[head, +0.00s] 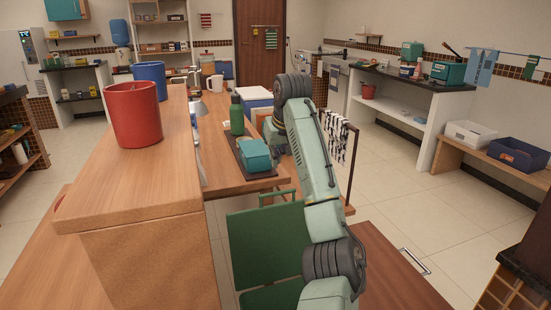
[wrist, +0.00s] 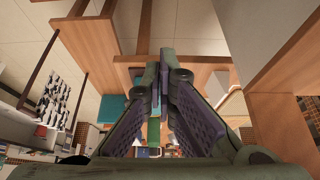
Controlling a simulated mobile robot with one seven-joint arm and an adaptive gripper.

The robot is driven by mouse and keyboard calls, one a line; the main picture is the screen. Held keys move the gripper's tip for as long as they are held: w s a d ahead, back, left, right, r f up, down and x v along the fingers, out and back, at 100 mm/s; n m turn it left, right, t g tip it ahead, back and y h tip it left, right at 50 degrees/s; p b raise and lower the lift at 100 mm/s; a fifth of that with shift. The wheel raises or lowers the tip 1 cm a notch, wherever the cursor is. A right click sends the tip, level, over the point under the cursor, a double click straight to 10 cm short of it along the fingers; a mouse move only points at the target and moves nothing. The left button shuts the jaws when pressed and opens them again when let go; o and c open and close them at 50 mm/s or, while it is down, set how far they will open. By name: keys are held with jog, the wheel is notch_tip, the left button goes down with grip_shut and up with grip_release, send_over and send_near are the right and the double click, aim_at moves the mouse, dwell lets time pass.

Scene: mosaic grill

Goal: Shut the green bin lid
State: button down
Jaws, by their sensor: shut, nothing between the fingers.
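A dark green upright panel (head: 266,245) stands left of my arm in the head view, with another green surface (head: 272,297) below it. It may be the raised bin lid or part of a chair; I cannot tell. A small teal box (head: 254,155) lies on a dark tray (head: 238,165) on the wooden table. A teal patch (wrist: 112,109) shows left of my fingers in the wrist view. My gripper (wrist: 157,66) is shut and empty, its fingertips together. In the head view it is mostly hidden by my arm. I see no contact with anything green.
A red pot (head: 133,115) and a blue pot (head: 150,78) stand on the high wooden counter (head: 120,190) at left. A green bottle (head: 237,116) stands near the teal box. A patterned cloth (head: 336,132) hangs right of my arm. Tiled floor (head: 400,205) is open farther right.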

notch_tip(320, 180, down, 8)
jog(key=p, duration=0.3)
jog(key=shift+s+r, duration=0.2)
jog(key=shift+r, duration=0.05)
jog(key=shift+d, duration=0.1)
